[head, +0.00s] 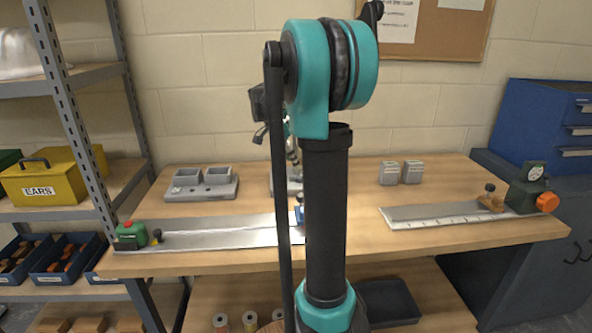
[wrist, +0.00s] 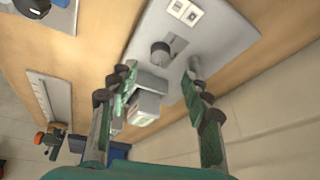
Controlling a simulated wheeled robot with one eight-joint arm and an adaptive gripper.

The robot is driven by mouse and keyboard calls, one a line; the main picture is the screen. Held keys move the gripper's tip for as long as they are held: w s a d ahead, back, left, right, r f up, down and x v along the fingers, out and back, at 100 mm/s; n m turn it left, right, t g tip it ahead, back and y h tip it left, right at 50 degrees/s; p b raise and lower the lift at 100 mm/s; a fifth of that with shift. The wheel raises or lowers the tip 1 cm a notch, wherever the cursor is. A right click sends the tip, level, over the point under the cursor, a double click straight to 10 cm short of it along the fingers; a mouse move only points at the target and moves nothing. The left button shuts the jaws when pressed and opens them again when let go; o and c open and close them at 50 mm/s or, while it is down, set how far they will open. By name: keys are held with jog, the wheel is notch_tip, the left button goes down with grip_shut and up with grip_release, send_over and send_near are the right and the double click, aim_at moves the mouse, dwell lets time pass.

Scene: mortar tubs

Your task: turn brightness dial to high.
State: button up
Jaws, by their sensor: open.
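A grey plate (wrist: 215,45) with a dark round knob (wrist: 160,53) beside a short slot lies on the bench in the wrist view. No marking readable here says brightness, so I cannot tell for certain that this knob is the dial. My gripper (wrist: 163,70) is open and empty. Its fingers are spread on either side of the knob in the picture, apparently above it and not touching. In the head view my arm hides most of the plate (head: 277,186) and the gripper.
Two small grey blocks (head: 401,172) stand right of the arm, close to a finger in the wrist view (wrist: 146,106). A metal strip (head: 215,235) with a green box (head: 132,235) lies front left. A ruled strip with an orange-knobbed device (head: 533,190) is right. Grey tubs (head: 202,183) stand back left.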

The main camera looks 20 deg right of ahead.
jog(key=shift+v, duration=2.3)
